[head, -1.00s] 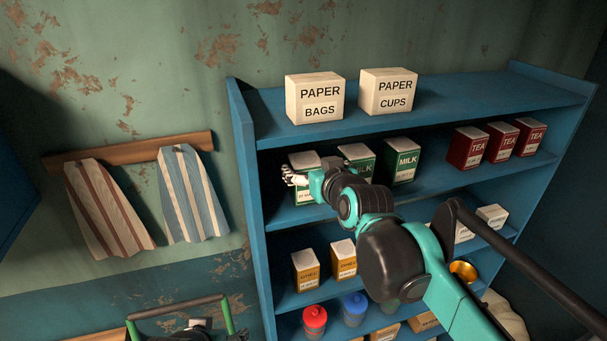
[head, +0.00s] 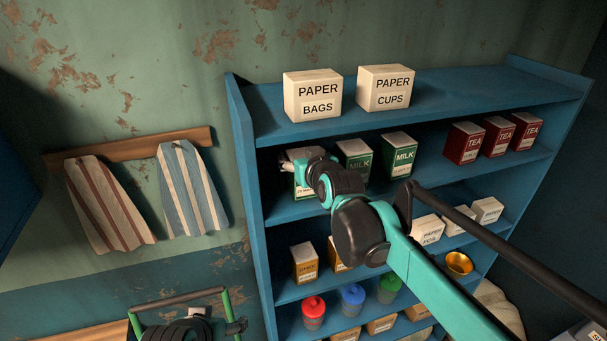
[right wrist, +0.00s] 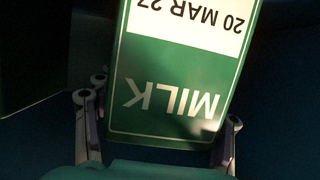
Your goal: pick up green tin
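Three green milk tins stand in a row on the upper inner shelf: a left one (head: 303,190), a middle one (head: 354,160) and a right one (head: 399,157). My right gripper (head: 289,164) is at the left tin and partly covers its front. In the right wrist view, this tin (right wrist: 175,92) shows upside down with MILK and 20 MAR 27 on its label. The right gripper's fingers (right wrist: 158,128) are spread, one on each side of the tin; a firm grip does not show.
The blue shelf unit (head: 248,165) has a side wall left of the tins. Red tea tins (head: 463,145) stand farther right. Paper boxes (head: 312,98) stand on top. Colored lidded cups (head: 352,300) and orange tins (head: 304,264) are lower. Aprons (head: 190,190) hang left.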

